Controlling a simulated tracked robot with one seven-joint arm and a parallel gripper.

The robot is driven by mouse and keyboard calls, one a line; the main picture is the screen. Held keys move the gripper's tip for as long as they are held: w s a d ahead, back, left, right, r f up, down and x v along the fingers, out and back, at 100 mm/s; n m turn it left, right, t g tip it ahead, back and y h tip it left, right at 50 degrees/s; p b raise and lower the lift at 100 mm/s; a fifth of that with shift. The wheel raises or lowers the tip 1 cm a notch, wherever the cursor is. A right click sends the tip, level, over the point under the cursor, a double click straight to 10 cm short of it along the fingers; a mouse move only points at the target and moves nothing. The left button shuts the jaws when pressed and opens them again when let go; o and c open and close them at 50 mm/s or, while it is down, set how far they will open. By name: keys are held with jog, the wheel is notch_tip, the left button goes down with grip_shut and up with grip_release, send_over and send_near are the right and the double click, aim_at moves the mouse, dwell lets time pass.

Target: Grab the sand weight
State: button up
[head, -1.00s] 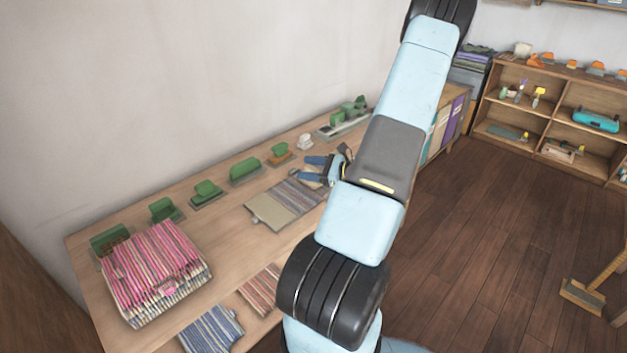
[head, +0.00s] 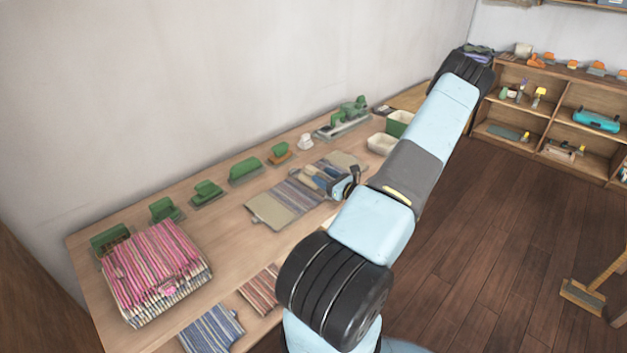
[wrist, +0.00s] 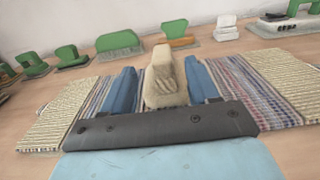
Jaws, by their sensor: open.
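The sand weight (wrist: 163,82) is a beige block with a raised grip, resting on a striped rug with beige ends (wrist: 255,88). In the wrist view it stands between the two blue fingers of my gripper (wrist: 162,74). The fingers are open, one on each side of it, with narrow gaps; its near base is hidden behind the dark gripper body. In the head view my gripper (head: 322,179) is low over the rug (head: 283,203), and the weight shows only as a small beige patch by the fingers.
A row of green-handled tools (head: 245,171) and a small white piece (head: 305,142) line the wall side of the table. A pink striped rug stack (head: 155,270) stands at the left. A white bin (head: 381,144) and a green bin (head: 399,122) stand beyond my gripper.

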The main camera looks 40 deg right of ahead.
aim_at(307, 165)
jog(key=shift+w+a, duration=0.1)
jog(key=shift+w, duration=3.3)
jog(key=shift+c, duration=0.3)
grip_shut()
